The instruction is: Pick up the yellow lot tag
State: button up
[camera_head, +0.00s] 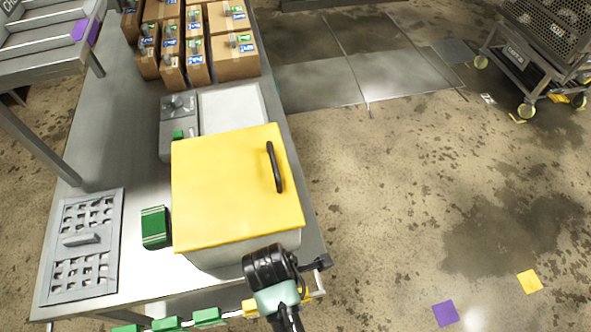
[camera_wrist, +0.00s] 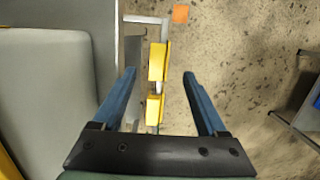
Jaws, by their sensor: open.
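Two yellow tags hang on a thin white rail at the table's front edge. In the wrist view the upper yellow tag (camera_wrist: 157,62) and the lower yellow tag (camera_wrist: 154,109) lie one behind the other. My gripper (camera_wrist: 158,74) is open, with its blue fingers on either side of the tags in this view. I cannot tell how far above them it is. In the head view my arm's end is at the front corner of the table, and a yellow tag (camera_head: 249,307) shows just left of it. The arm partly hides the rail there.
Several green tags (camera_head: 207,316) sit along the rail to the left. A large box with a yellow lid (camera_head: 230,190) and black handle stands on the steel table (camera_head: 140,275), close behind my arm. A green block (camera_head: 155,227) is beside it.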

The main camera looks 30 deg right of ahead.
jog(key=shift+w+d+f, duration=0.1)
jog(key=shift+d+f, duration=0.1)
jog(key=shift+f, duration=0.95)
jog(key=shift+s+d+f+p, duration=0.1)
jog(key=shift+d+f+p, duration=0.1)
jog(key=shift+f, duration=1.2)
jog(key=shift+s+d+f+p, duration=0.1)
jog(key=shift+f+p, duration=0.05)
jog(key=shift+f, duration=1.2)
jog(key=shift+c, duration=0.2)
grip_shut()
